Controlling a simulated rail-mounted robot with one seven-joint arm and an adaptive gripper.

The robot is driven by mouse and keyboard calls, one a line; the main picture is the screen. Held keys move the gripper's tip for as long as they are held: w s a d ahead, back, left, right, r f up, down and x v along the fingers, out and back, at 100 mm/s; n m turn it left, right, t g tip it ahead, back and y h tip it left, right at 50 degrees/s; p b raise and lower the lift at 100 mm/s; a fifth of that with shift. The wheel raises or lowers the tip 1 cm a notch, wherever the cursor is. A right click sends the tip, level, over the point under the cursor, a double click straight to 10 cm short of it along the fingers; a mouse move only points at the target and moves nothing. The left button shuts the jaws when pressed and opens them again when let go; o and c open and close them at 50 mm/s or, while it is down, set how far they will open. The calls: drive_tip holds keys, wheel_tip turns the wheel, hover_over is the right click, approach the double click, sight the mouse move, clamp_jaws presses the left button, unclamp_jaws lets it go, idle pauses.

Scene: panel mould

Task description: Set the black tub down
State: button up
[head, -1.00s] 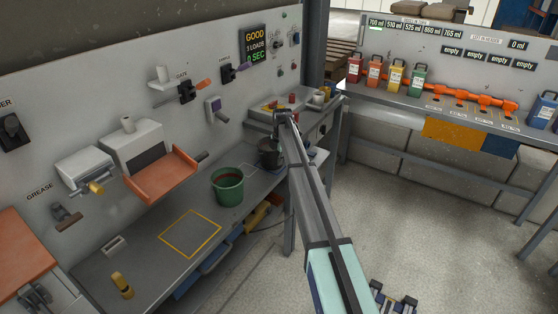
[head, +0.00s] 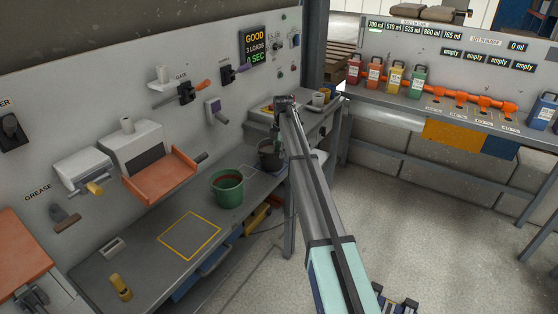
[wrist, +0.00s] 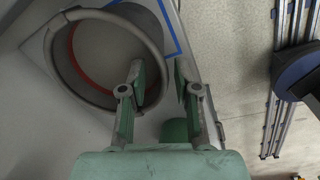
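The black tub (head: 268,158) stands upright on the long bench, behind the green tub and partly hidden by my arm in the head view. In the wrist view the tub (wrist: 52,62) is seen from above at upper left, with a grey inside and a reddish ring. A blue line (wrist: 172,38) runs on the surface beside it. The left finger overlaps the tub's rim in the picture.
A shelf (head: 325,110) with small cups lies behind my wrist. Coloured jugs (head: 396,77) line the right bench.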

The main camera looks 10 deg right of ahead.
wheel_tip(320, 180, up, 6)
drive_tip(key=shift+s+d, duration=0.15)
drive_tip(key=shift+s, duration=0.15)
idle(0.3)
drive_tip(key=s+a+f+m+g, duration=0.15)
drive_tip(key=s+f+m, duration=0.45)
drive_tip(key=s+f, duration=1.15)
drive_tip(key=s+f+m+g, duration=0.2)
drive_tip(key=s+f+m, duration=0.3)
drive_tip(key=s+f, duration=1.3)
drive_tip(key=s+f+m+g, duration=0.1)
drive_tip(key=s+f+m, duration=0.3)
drive_tip(key=s, duration=0.9)
drive_tip(key=s+a+f+m+g, duration=0.1)
drive_tip(key=s+f+m, duration=0.3)
drive_tip(key=s, duration=1)
drive_tip(key=s+a+f+m+g, duration=0.1)
drive_tip(key=s+f, duration=0.4)
drive_tip(key=s, duration=0.9)
drive_tip(key=m+g, duration=0.1)
drive_tip(key=m, duration=0.1)
drive_tip(key=shift+s+f+m, duration=0.15)
drive_tip(key=shift+s+m, duration=0.1)
drive_tip(key=shift+m, duration=0.15)
